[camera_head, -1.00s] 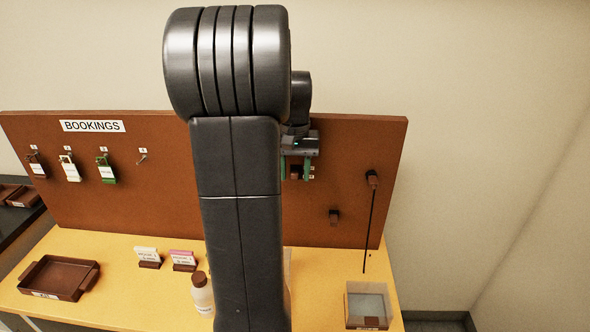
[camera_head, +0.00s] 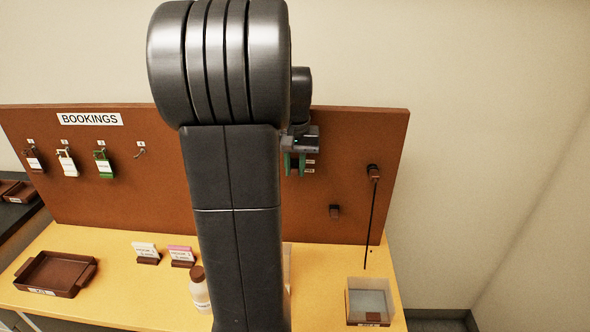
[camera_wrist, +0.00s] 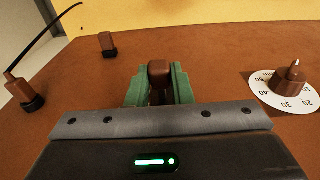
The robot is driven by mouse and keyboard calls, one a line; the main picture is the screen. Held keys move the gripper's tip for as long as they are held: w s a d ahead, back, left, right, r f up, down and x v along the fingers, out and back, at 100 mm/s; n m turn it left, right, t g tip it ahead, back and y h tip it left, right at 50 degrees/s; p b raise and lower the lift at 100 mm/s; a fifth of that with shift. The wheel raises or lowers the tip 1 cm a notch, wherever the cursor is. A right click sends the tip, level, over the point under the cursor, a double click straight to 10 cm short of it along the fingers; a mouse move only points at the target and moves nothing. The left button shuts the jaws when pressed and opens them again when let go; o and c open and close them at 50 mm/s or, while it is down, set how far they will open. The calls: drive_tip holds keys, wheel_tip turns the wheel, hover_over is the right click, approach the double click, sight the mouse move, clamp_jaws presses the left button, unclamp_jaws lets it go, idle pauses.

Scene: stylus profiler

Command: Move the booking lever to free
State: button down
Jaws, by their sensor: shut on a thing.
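The booking lever shows in the wrist view as a brown knob (camera_wrist: 159,72) between the green fingers of my gripper (camera_wrist: 159,88). The fingers are shut on it, one on each side. In the head view my gripper (camera_head: 294,163) is at the brown board, right of my arm. Two small labels (camera_head: 310,165) sit one above the other just right of the fingers. Their words are too small to read. In the head view the lever is mostly hidden by the fingers.
The brown board (camera_head: 235,150) carries a BOOKINGS sign and several hooks with tags at left. A plug with a black cord (camera_head: 374,172) and a brown knob (camera_head: 335,211) are at right. A numbered dial (camera_wrist: 289,88) is beside my gripper. A tray (camera_head: 57,273), bottle (camera_head: 199,290) and clear box (camera_head: 369,302) stand below.

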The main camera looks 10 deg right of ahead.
drive_tip(key=f+t+b, duration=0.1)
drive_tip(key=b, duration=0.2)
drive_tip(key=f+t+b, duration=0.1)
drive_tip(key=b, duration=0.1)
drive_tip(key=shift+s+a+f+t+h+b, duration=0.1)
drive_tip(key=shift+s+t+h+b, duration=0.2)
drive_tip(key=shift+s+h+b, duration=0.1)
wheel_tip(320, 180, down, 2)
drive_tip(key=t+b, duration=0.1)
drive_tip(key=b, duration=0.3)
drive_tip(key=t+h+b, duration=0.1)
drive_tip(key=t+b, duration=0.1)
drive_tip(key=b, duration=0.3)
drive_tip(key=t+b, duration=0.2)
drive_tip(key=b, duration=0.2)
drive_tip(key=shift+f+h, duration=0.25)
drive_tip(key=shift+h, duration=0.05)
drive_tip(key=shift+t+b, duration=0.5)
drive_tip(key=shift+b, duration=0.25)
drive_tip(key=shift+r, duration=0.1)
drive_tip(key=c, duration=1.3)
unclamp_jaws()
